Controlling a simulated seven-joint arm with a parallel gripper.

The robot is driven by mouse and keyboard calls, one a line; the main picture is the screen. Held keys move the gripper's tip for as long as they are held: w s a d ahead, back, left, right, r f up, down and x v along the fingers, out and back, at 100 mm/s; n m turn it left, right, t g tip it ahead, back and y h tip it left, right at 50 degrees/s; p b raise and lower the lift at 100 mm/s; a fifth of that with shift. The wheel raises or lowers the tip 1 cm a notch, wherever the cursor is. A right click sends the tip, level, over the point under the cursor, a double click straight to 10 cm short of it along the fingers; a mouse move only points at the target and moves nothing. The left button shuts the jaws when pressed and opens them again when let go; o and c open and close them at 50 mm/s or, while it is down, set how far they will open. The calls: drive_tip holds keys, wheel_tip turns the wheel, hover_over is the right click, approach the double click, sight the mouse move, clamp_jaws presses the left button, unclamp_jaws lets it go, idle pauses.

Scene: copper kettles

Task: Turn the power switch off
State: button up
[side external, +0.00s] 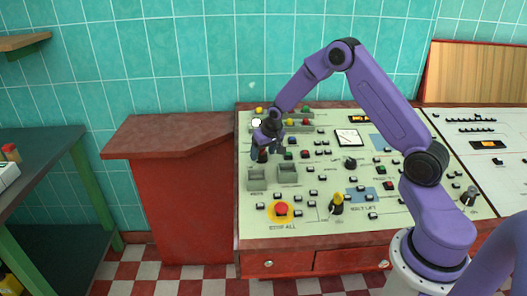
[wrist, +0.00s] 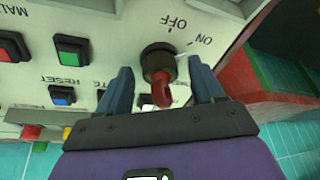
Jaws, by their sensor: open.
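The power switch (wrist: 160,88) shows in the wrist view as a red lever on a round black base, with OFF and ON lettering beside it on the pale panel. The lever points toward my gripper. My gripper (wrist: 160,70) is open, with one finger on each side of the switch. The right finger is very close to the base; I cannot tell if it touches. In the side external view my gripper (side external: 268,150) points down at the panel's upper left, and it largely hides the switch.
In the wrist view a red button (wrist: 12,46) and a green button (wrist: 70,48) lie to the left. A red cabinet (side external: 180,195) stands left.

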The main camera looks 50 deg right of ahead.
drive_tip(key=c, duration=1.1)
drive_tip(key=shift+o, duration=0.2)
drive_tip(key=shift+n, duration=0.4)
drive_tip(key=shift+d+n+y, duration=0.25)
drive_tip(key=shift+n+y, duration=0.55)
drive_tip(key=shift+n, duration=0.8)
drive_tip(key=shift+w+d+n+y, duration=0.15)
drive_tip(key=shift+n+y, duration=0.55)
drive_tip(key=shift+n, duration=1.3)
drive_tip(key=shift+d+n, duration=0.1)
drive_tip(key=shift+n, duration=0.5)
drive_tip(key=o, duration=1.1)
drive_tip(key=shift+c, duration=0.2)
drive_tip(key=shift+r, duration=0.1)
